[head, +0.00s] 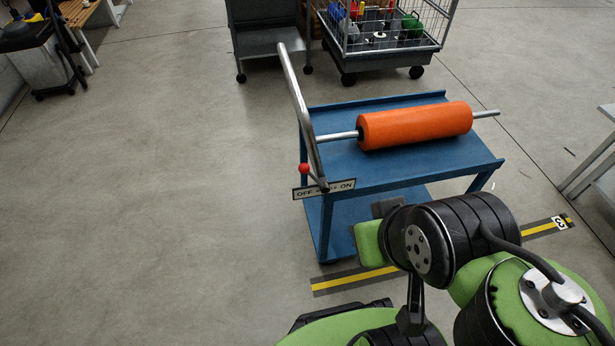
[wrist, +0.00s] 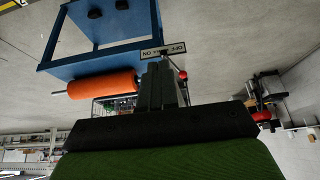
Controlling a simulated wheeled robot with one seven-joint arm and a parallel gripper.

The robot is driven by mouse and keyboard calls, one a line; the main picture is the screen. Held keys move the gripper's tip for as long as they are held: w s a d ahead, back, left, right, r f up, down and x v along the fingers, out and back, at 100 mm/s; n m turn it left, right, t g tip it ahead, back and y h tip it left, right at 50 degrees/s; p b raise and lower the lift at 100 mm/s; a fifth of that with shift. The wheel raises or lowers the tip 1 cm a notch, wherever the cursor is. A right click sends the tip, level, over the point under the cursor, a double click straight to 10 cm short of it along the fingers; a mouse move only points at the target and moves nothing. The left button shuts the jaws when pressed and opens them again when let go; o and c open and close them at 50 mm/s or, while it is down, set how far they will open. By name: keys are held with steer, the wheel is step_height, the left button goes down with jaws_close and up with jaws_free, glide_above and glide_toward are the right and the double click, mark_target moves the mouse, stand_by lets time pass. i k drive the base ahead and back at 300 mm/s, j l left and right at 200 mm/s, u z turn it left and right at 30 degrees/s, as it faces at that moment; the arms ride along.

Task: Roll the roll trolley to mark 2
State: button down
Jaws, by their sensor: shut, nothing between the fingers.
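The roll trolley (head: 400,178) is a blue two-shelf cart with an orange roll (head: 415,126) lying on a metal bar across its top. It has a grey handle bar (head: 300,105) at its left end, with a red-knobbed lever (head: 304,168) and an OFF/ON plate (head: 324,189). A yellow-and-black floor strip (head: 355,281) runs under or beside its near side; its numbered tag (head: 560,222) is too small to read surely. My gripper (wrist: 161,85) is shut and empty, pointing toward the plate end; contact cannot be told. In the head view my arm mostly hides it.
A wire cage cart (head: 385,45) with colourful items and a grey cart (head: 265,45) stand behind the trolley. A grey table (head: 598,160) is at the right edge. A bin (head: 35,60) and wooden bench (head: 80,12) are at upper left. The left floor is clear.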

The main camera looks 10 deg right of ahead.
mark_target(356, 178)
steer(key=i+j+u, duration=0.25)
steer(key=i+j, duration=0.25)
steer(key=i+j+u, duration=0.25)
steer(key=i+j, duration=0.2)
steer(key=i+j+u, duration=0.3)
steer(key=i, duration=0.4)
